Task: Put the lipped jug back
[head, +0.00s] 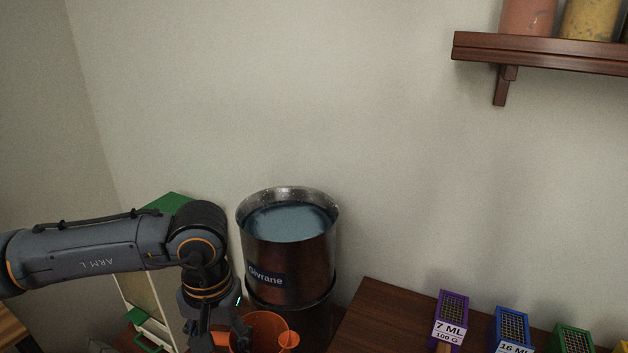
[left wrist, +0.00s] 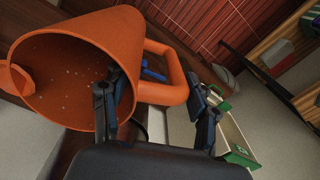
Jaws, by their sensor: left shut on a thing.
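The orange lipped jug (head: 258,321) is low in the head view, in front of a metal vessel, its lip towards the right. Its lower part is cut off by the frame. In the left wrist view the jug (left wrist: 85,55) shows its open mouth, with small pale specks on the inner wall and a loop handle (left wrist: 172,90). My left gripper (head: 236,338) is shut on the jug at its handle side, with a finger on either side of the handle in the left wrist view (left wrist: 155,100). My right gripper is not in view.
The metal vessel (head: 290,260) labelled "Givrane" holds bluish liquid, close beside my left wrist. Purple (head: 453,305), blue (head: 513,325) and green (head: 572,340) labelled boxes stand on dark wood at right. A wall shelf (head: 540,50) with jars is upper right. A green-topped white unit (head: 165,204) is behind my arm.

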